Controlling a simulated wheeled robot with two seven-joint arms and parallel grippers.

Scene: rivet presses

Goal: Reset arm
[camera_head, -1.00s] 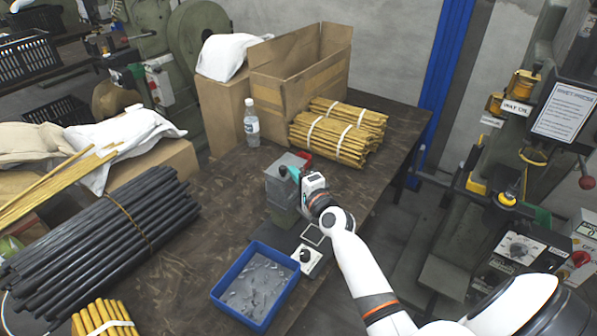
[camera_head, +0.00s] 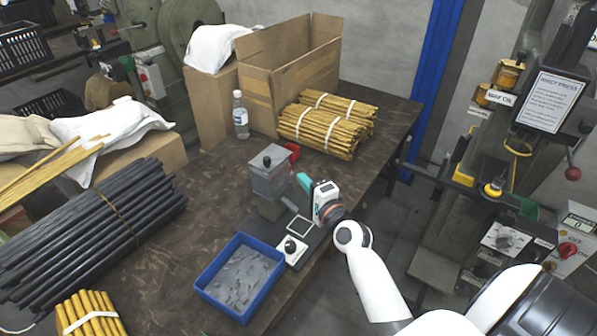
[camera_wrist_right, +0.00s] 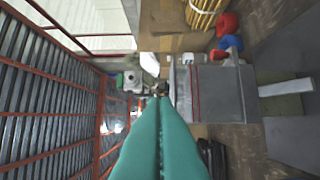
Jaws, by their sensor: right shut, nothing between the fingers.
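My right arm (camera_head: 380,285) reaches in from the lower right in the head view. Its gripper (camera_head: 302,182) has teal fingers pointing up and left, just right of a grey box-shaped device (camera_head: 268,178) with a black knob on top. A small gap seems to lie between fingers and device. In the right wrist view the two teal fingers (camera_wrist_right: 160,102) lie side by side, closed and empty. A grey block (camera_wrist_right: 222,92) shows to the right of the fingertips there. My left gripper is not in view.
A blue tray (camera_head: 207,292) of small metal pieces sits at the table's front. Tied yellow sticks (camera_head: 322,128), a cardboard box (camera_head: 285,85), a bottle (camera_head: 240,118) and black rods (camera_head: 90,225) surround the device. A rivet press (camera_head: 480,180) stands right, beyond a gap.

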